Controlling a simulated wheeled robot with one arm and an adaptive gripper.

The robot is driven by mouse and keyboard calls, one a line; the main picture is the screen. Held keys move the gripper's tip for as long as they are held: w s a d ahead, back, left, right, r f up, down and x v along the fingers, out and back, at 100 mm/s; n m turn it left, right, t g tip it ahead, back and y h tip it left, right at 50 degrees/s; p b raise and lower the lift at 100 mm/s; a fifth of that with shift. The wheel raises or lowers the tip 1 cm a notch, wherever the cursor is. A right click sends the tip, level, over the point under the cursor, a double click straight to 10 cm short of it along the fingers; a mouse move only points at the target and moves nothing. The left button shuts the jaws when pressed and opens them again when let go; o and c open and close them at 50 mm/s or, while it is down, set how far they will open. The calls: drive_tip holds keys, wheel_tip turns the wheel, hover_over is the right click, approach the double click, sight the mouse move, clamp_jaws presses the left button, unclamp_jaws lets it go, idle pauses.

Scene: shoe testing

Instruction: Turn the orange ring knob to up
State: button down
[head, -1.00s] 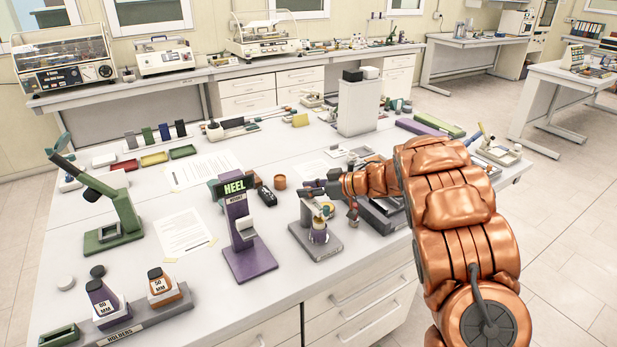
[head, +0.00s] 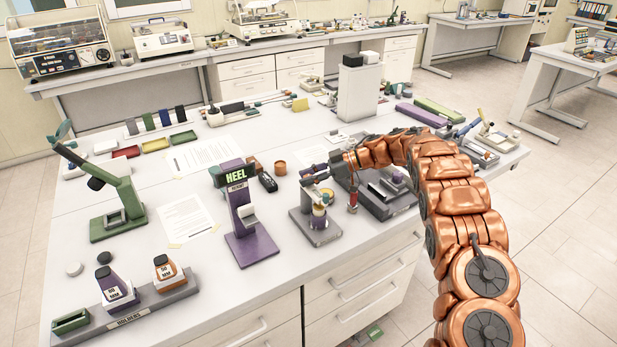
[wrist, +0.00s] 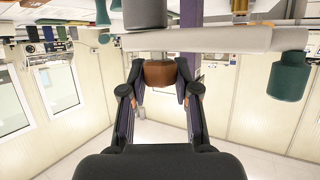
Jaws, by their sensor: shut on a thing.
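The orange ring knob (wrist: 159,73) shows in the wrist view as a brown-orange band between my two fingertips. My gripper (wrist: 160,82) is shut on it, with one dark finger on each side. A grey cylinder (wrist: 145,14) and a pale horizontal bar (wrist: 205,40) lie just beyond the knob. In the head view my copper arm reaches over the bench to the small grey-based stand (head: 316,228) with a purple and yellow part. The knob and my fingertips are hard to make out there, so I cannot tell which way the knob is turned.
Left of my arm stand the purple HEEL stand (head: 243,215) and the green stand (head: 122,200). A holder rack (head: 140,305) is at the front left. A dark grey device (head: 385,200) lies under my arm. Papers (head: 185,222) lie on the bench.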

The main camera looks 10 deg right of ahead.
drive_tip(key=shift+n+g+b, duration=0.4)
drive_tip(key=shift+n+g, duration=0.9)
drive_tip(key=shift+g, duration=0.2)
drive_tip(key=c, duration=0.8)
unclamp_jaws()
drive_tip(key=shift+r, duration=0.15)
drive_tip(key=shift+s+m+t+p, duration=0.1)
drive_tip(key=shift+m+t+p, duration=0.25)
drive_tip(key=shift+m+t, duration=0.5)
drive_tip(key=shift+m+t, duration=0.45)
drive_tip(key=shift+t, duration=0.2)
drive_tip(key=shift+m+t, duration=0.5)
drive_tip(key=shift+a+f+m+t+h+b, duration=0.15)
drive_tip(key=shift+m+t+h+b, duration=0.4)
drive_tip(key=shift+m+t, duration=0.8)
